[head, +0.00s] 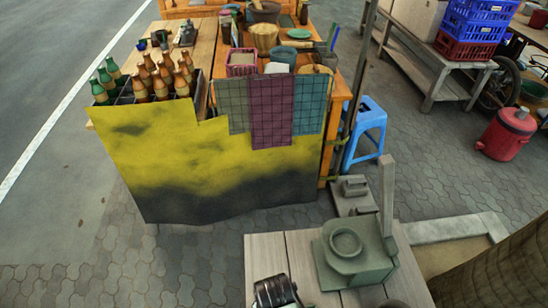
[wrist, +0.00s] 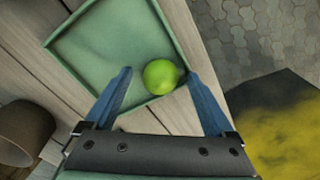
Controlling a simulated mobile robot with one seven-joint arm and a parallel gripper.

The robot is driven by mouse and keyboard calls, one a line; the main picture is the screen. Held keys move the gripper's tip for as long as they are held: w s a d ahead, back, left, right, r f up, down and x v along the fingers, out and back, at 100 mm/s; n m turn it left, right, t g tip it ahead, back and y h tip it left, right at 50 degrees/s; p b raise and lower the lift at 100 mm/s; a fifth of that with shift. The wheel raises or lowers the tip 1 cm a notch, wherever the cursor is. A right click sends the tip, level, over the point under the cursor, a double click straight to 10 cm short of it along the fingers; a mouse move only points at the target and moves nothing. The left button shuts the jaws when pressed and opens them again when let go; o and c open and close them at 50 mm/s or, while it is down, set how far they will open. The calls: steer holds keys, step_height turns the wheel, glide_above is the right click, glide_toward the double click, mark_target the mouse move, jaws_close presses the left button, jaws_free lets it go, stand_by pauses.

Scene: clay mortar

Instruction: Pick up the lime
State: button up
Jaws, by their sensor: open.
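The lime (wrist: 160,77) is bright green and round. In the wrist view it lies in the near right corner of a shallow green square tray (wrist: 108,42). My gripper (wrist: 158,75) has its two blue fingers spread wide. The lime shows in the gap between the fingertips, and I see no finger closed on it. How far above the tray the fingertips are is hard to tell. I cannot make out the lime in the head view.
The tray rests on a plank tabletop (wrist: 200,50). A brown pot (wrist: 22,133) stands at the left in the wrist view. In the head view, a stall draped in yellow and black cloth (head: 215,165) holds several bottles (head: 160,82). A blue stool (head: 367,130) stands beside it.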

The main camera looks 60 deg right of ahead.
jaws_close()
steer(key=shift+r, duration=0.1)
